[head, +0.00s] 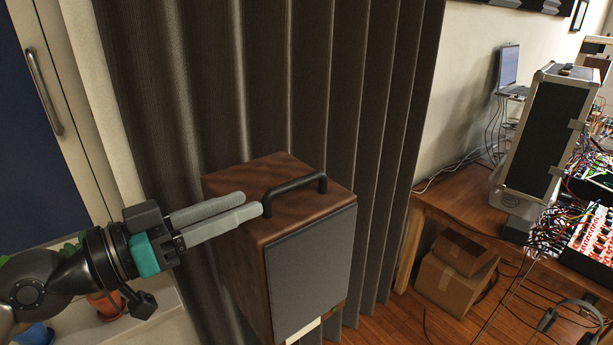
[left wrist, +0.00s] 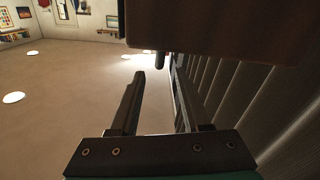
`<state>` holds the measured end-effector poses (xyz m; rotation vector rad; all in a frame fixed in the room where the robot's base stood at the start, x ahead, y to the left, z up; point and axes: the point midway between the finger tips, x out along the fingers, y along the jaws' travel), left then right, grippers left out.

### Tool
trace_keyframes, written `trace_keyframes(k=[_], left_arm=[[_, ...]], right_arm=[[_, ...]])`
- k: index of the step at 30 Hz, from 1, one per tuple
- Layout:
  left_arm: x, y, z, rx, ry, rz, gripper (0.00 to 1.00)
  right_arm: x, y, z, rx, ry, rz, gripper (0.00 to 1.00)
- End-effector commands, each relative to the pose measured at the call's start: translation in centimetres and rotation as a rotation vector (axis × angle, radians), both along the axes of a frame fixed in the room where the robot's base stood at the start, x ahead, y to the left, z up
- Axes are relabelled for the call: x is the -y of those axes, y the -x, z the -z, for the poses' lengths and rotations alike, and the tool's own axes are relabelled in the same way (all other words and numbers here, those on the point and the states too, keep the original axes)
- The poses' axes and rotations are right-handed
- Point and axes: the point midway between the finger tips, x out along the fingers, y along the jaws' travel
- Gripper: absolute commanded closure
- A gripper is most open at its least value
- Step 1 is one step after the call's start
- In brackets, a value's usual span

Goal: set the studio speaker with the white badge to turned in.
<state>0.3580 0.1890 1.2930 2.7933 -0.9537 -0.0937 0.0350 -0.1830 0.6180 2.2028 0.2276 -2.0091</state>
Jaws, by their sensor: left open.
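The studio speaker (head: 311,270) is a wooden box with a dark grey front panel, standing upright before the curtain. A black bar handle (head: 295,186) is on its top. A white badge (head: 303,331) shows at the lower front edge, cut off by the frame. My left gripper (head: 251,203) is open, its fingertips close to the handle's near-left end; I cannot tell whether they touch it. In the left wrist view, the open left gripper (left wrist: 156,66) is below the brown speaker (left wrist: 225,32), which fills the top. My right gripper is not in view.
A pleated dark curtain (head: 235,80) hangs right behind the speaker. A wooden desk (head: 470,205) with a black-and-silver case (head: 545,130) and tangled cables stands at the right. Cardboard boxes (head: 450,280) sit beneath it. A blue door (head: 30,140) is at the left.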

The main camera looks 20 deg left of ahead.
Motion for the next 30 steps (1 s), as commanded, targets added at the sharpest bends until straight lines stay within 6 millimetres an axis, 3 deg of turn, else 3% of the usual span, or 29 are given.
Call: trace_keyframes(k=[17,30], left_arm=[[2.8,-3.5,-0.5,0.004,0.000,0.001,0.53],[5.9,-7.4,-0.4,0.002,0.001,0.002,0.53]], right_arm=[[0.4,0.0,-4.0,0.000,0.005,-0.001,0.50],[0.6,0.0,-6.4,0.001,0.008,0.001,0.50]])
